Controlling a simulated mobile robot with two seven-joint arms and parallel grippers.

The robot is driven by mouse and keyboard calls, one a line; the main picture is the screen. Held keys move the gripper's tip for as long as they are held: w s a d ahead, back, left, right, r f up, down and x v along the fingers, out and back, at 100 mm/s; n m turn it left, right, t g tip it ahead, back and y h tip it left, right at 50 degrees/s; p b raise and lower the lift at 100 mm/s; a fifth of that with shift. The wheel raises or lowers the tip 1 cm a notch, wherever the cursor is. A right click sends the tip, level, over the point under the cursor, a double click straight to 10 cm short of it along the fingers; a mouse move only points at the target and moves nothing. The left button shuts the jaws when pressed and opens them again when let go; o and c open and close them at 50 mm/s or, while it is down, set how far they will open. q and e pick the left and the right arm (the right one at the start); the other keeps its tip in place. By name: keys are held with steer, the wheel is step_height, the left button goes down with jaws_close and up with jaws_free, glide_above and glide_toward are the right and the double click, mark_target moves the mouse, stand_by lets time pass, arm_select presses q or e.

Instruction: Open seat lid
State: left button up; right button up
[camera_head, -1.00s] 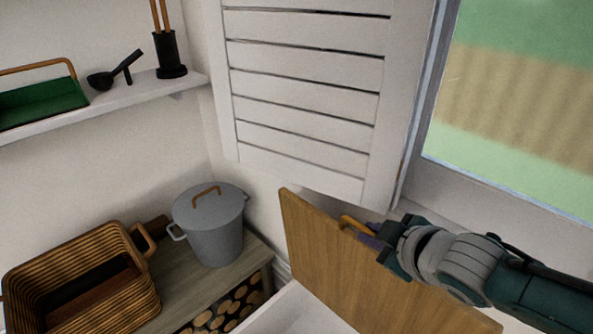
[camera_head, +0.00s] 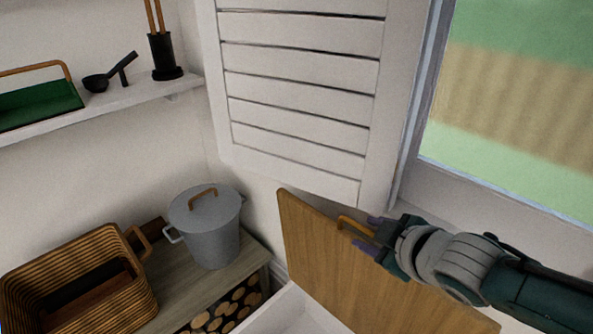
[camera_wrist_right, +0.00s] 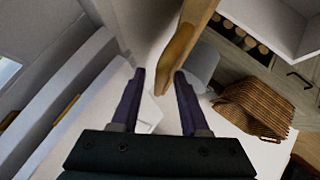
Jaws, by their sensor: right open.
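The seat lid (camera_head: 330,255) is a wooden board standing steeply raised below the shutter, above a white seat box (camera_head: 290,312). It carries a small orange-brown handle (camera_head: 350,222) near its upper edge. My right gripper (camera_head: 367,234) is open at the handle, with its purple fingers spread apart near the handle's right end. Whether a finger still touches the handle cannot be told. In the right wrist view the lid (camera_wrist_right: 190,45) shows nearly edge-on beyond the open fingers (camera_wrist_right: 157,85), with nothing clearly held between them. My left gripper is out of view.
A white louvered shutter (camera_head: 300,85) hangs just above the lid, beside the window (camera_head: 520,110). A grey lidded pot (camera_head: 210,235) and a wicker basket (camera_head: 100,240) stand on a wooden bench (camera_head: 185,285) with logs below. A shelf (camera_head: 120,97) is at upper left.

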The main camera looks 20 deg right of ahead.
steer(key=shift+s+r+p, duration=0.35)
steer(key=shift+r+p, duration=0.05)
steer(key=p+v, duration=0.4)
steer(key=v, duration=0.4)
steer(key=shift+s+r, duration=0.2)
steer(key=shift+s, duration=0.15)
steer(key=s+a+r+m+g+y+p, duration=0.1)
steer(key=s+a+r+m+g+p, duration=0.55)
steer(key=s+r, duration=0.8)
step_height(320, 180, up, 36)
steer(key=s+a+n+p, duration=0.1)
steer(key=a+p, duration=0.1)
steer(key=p, duration=3.2)
steer(key=shift+s+r+g+p, duration=0.15)
steer(key=shift+s+g+p, duration=0.05)
steer(key=shift+g+p, duration=0.15)
